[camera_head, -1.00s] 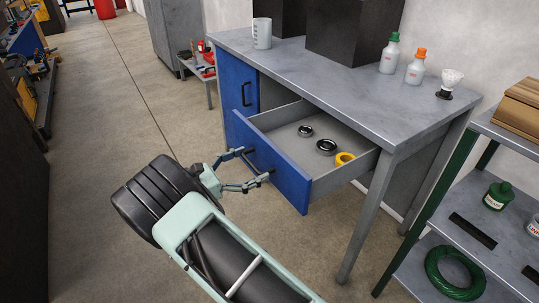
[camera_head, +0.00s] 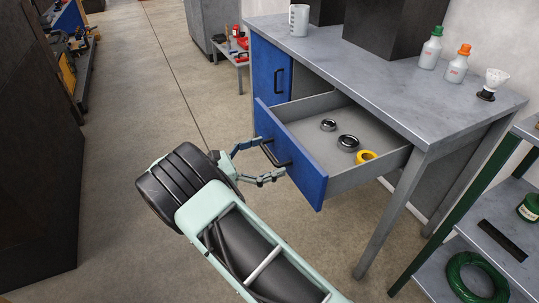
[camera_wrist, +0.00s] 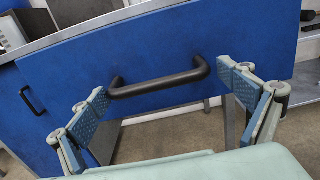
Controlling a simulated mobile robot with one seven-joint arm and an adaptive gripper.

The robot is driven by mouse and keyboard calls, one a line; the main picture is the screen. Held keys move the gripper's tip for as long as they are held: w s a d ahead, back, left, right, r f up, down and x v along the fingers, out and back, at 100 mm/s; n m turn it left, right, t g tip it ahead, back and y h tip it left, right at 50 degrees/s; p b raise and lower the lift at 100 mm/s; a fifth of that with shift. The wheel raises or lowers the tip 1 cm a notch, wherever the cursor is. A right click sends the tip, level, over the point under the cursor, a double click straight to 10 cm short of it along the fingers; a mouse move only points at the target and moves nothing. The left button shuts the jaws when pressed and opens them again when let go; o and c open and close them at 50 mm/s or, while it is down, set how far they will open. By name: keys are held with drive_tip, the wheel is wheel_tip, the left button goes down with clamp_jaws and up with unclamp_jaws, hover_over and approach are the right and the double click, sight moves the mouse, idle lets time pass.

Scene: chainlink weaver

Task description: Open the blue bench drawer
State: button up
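The blue bench drawer (camera_head: 298,152) stands well pulled out from the grey workbench, and its inside shows. Its black bar handle (camera_head: 275,153) is on the blue front; in the wrist view the handle (camera_wrist: 160,84) spans most of the gap between the fingers. My gripper (camera_head: 268,162) is at the drawer front, with its fingers spread wide, one near each end of the handle. In the wrist view my gripper (camera_wrist: 163,86) is open, and I cannot tell whether a fingertip touches the handle. Two dark rings (camera_head: 347,142) and a yellow ring (camera_head: 366,156) lie in the drawer.
A blue cupboard door (camera_head: 271,70) is left of the drawer. The grey benchtop (camera_head: 400,85) holds bottles, a white jug (camera_head: 299,20) and dark boxes. A green-framed shelf (camera_head: 470,215) stands at right, and a dark cabinet (camera_head: 35,180) at left. The floor between is clear.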

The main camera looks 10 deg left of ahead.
drive_tip(key=v, duration=1.2)
